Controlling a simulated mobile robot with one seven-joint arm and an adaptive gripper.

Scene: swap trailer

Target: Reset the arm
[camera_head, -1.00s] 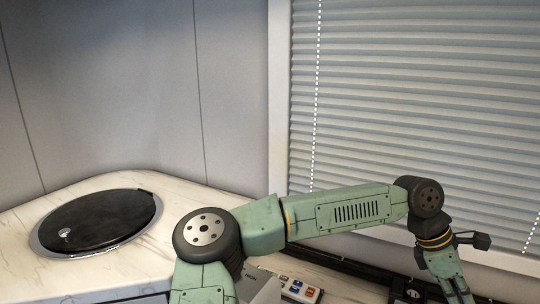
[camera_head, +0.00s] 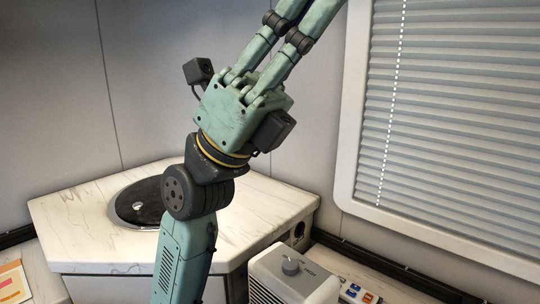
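My green arm rises from the bottom of the head view, in front of the marble-topped counter (camera_head: 265,200). Its dark wrist joint is a little left of the middle. My gripper (camera_head: 305,12) points up and to the right from the green palm block. Its fingers run out of the top edge of the picture, so the fingertips are hidden. I cannot tell whether the gripper is open or shut or whether it holds anything.
A round dark lid (camera_head: 127,206) is set in the counter, partly behind my arm. A white box with a knob (camera_head: 293,276) stands at the bottom, beside a panel with coloured buttons (camera_head: 357,293). A blind-covered window (camera_head: 460,120) is at right. Papers (camera_head: 12,284) lie at lower left.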

